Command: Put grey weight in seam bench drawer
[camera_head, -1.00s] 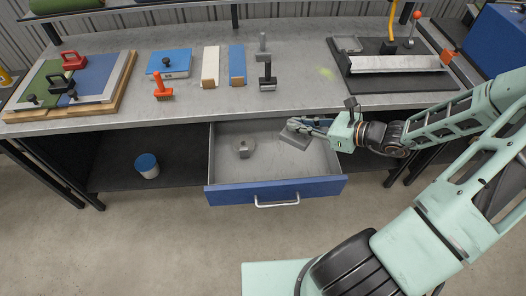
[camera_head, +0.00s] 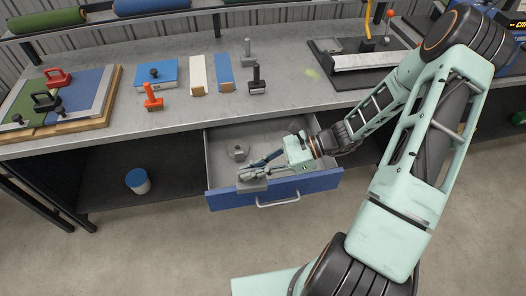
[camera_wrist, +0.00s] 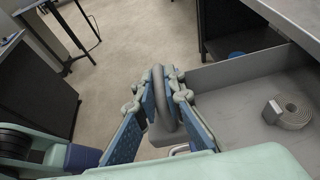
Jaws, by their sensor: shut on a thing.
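The grey weight (camera_head: 252,184) is a block with a looped handle; the handle (camera_wrist: 160,95) stands between my fingers in the wrist view. My gripper (camera_head: 262,163) is shut on it. The seam bench drawer (camera_head: 225,199) is open, with a blue front and grey inside. The weight is at the drawer's front left corner, overlapping the blue front edge in the head view. I cannot tell if it touches the rim. In the wrist view the drawer's side wall (camera_wrist: 240,68) lies right of the weight. My fingers hide part of the weight.
A grey coil (camera_head: 238,152) lies at the drawer's back left; it also shows in the wrist view (camera_wrist: 288,112). The bench top (camera_head: 190,118) above holds tools and strips. A blue-lidded tin (camera_head: 138,182) stands on the lower shelf. The drawer floor beside the coil is clear.

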